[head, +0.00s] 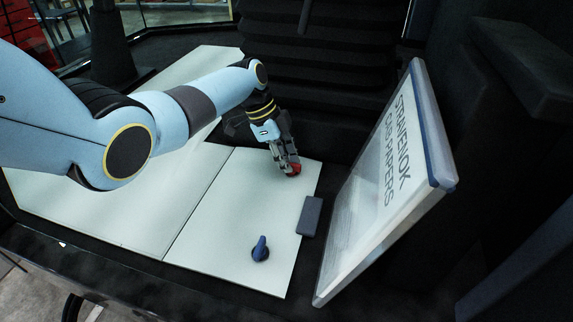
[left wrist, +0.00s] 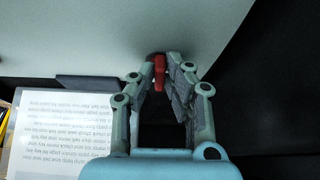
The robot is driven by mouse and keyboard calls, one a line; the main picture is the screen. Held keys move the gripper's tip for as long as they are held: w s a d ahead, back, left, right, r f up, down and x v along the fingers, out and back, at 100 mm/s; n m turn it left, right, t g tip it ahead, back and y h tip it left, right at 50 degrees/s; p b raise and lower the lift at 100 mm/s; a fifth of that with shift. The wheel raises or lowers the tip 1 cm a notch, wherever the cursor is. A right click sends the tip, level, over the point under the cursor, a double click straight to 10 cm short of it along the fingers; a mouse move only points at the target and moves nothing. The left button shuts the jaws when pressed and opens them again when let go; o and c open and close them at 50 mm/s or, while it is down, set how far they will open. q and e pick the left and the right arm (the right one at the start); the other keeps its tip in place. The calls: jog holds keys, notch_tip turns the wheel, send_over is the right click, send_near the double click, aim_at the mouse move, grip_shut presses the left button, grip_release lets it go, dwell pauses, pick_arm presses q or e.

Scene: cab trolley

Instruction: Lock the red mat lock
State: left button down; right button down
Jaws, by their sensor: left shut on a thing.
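The red mat lock (head: 294,170) is a small red knob near the far right edge of the pale floor mat (head: 215,225). My left gripper (head: 288,166) reaches down to it from the left and is shut on it. In the left wrist view, the red mat lock (left wrist: 159,72) stands between the fingertips of the left gripper (left wrist: 160,75), in line with the fingers. Its base is partly hidden by the fingers. My right gripper is not in view.
A blue knob (head: 260,249) stands on the mat nearer the front. A dark block (head: 310,216) lies at the mat's right edge. A tilted papers holder (head: 390,180) stands to the right. Black ribbed bellows (head: 318,60) rise behind the gripper.

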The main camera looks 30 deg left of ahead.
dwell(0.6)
pick_arm(q)
jog(key=c, duration=1.4)
grip_release()
jog(key=v, duration=1.2)
